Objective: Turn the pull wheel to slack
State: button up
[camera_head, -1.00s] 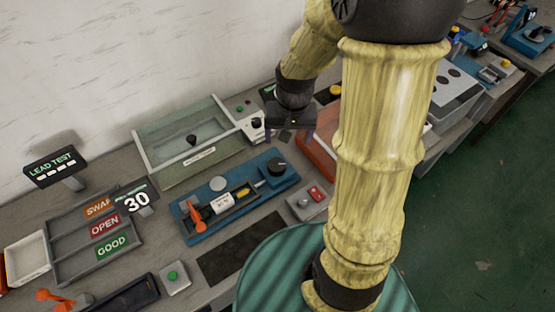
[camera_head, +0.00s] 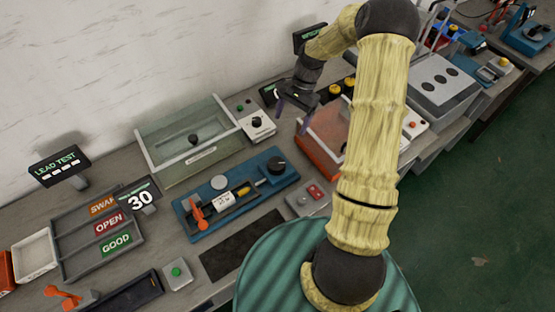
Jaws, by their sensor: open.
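A black round knob (camera_head: 276,165), which looks like the pull wheel, sits at the right end of the blue fixture (camera_head: 185,226). Along the fixture lie a white labelled cylinder (camera_head: 223,199) and a yellow part (camera_head: 243,190), with an orange lever (camera_head: 198,212) at the left end. A small display (camera_head: 139,199) beside it reads 30. My gripper (camera_head: 291,115) is open and empty, with its two purple fingers apart. It appears above and behind the knob, near the orange-red box, and is not touching the knob.
A clear-lidded box (camera_head: 150,158) with a control panel (camera_head: 262,122) stands behind the fixture. An orange-red box (camera_head: 318,145) is to the right. A small red-button box (camera_head: 315,190) lies near the knob. A dark mat (camera_head: 240,246) is in front.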

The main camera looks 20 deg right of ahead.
aim_at(277, 163)
jog(key=shift+f, duration=0.1)
jog(key=p+x, duration=0.5)
jog(key=x, duration=1.2)
jog(key=shift+f, duration=0.15)
jog(key=c, duration=1)
